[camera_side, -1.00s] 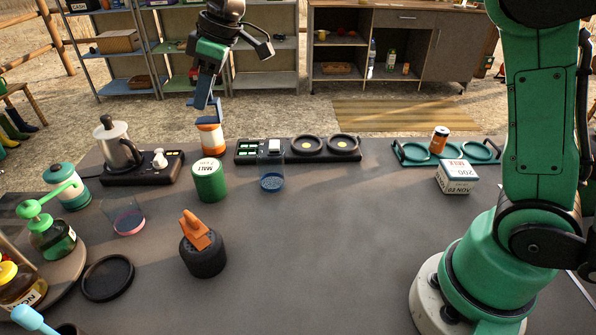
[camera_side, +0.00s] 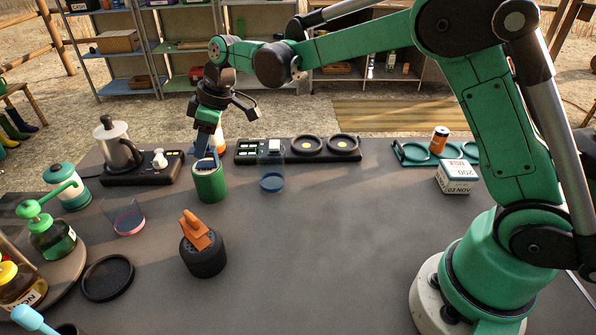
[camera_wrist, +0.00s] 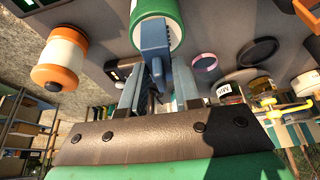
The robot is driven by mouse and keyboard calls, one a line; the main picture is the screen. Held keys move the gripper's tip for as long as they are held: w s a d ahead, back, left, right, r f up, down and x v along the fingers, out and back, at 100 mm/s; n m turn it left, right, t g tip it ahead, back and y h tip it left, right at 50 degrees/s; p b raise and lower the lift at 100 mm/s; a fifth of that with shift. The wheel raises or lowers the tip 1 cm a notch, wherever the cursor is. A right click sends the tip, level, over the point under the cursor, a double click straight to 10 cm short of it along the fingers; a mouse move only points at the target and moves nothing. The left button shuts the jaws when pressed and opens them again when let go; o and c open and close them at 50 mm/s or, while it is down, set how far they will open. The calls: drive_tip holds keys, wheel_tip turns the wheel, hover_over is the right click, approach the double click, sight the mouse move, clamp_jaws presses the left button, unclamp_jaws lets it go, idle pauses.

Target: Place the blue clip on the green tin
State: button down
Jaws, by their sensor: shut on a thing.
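The green tin (camera_side: 211,185) stands upright on the grey table, left of the middle; the wrist view shows it at the top (camera_wrist: 178,22). The blue clip (camera_side: 204,164) is at the tin's top, and in the wrist view the clip (camera_wrist: 153,38) overlaps the tin's end. My gripper (camera_side: 207,150) is directly above the tin, pointing down, shut on the clip. In the wrist view the fingers (camera_wrist: 157,92) hold the clip between them. I cannot tell whether the clip rests fully on the lid.
An orange-and-white jar (camera_side: 220,140) stands close behind the tin. A clear cup with blue contents (camera_side: 271,182) is to its right. A black tin (camera_side: 205,262) with an orange clip (camera_side: 195,231) stands in front. The table's right middle is clear.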

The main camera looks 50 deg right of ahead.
drive_tip(key=shift+f, duration=0.1)
drive_tip(key=c, duration=0.6)
unclamp_jaws()
drive_tip(key=v, duration=1.1)
drive_tip(key=s+d+f+m+t+h, duration=0.1)
drive_tip(key=s+d+f+m, duration=0.1)
drive_tip(key=s, duration=0.3)
drive_tip(key=s+d+f+m+t+h, duration=0.1)
drive_tip(key=s+d+f+m, duration=0.1)
drive_tip(key=s+m, duration=0.2)
drive_tip(key=s+d+f+m+t+h, duration=0.1)
drive_tip(key=s+f+m, duration=0.1)
drive_tip(key=s, duration=0.5)
drive_tip(key=shift+s+d+m+t, duration=0.3)
drive_tip(key=shift+d+m+t, duration=0.1)
drive_tip(key=shift+m, duration=0.1)
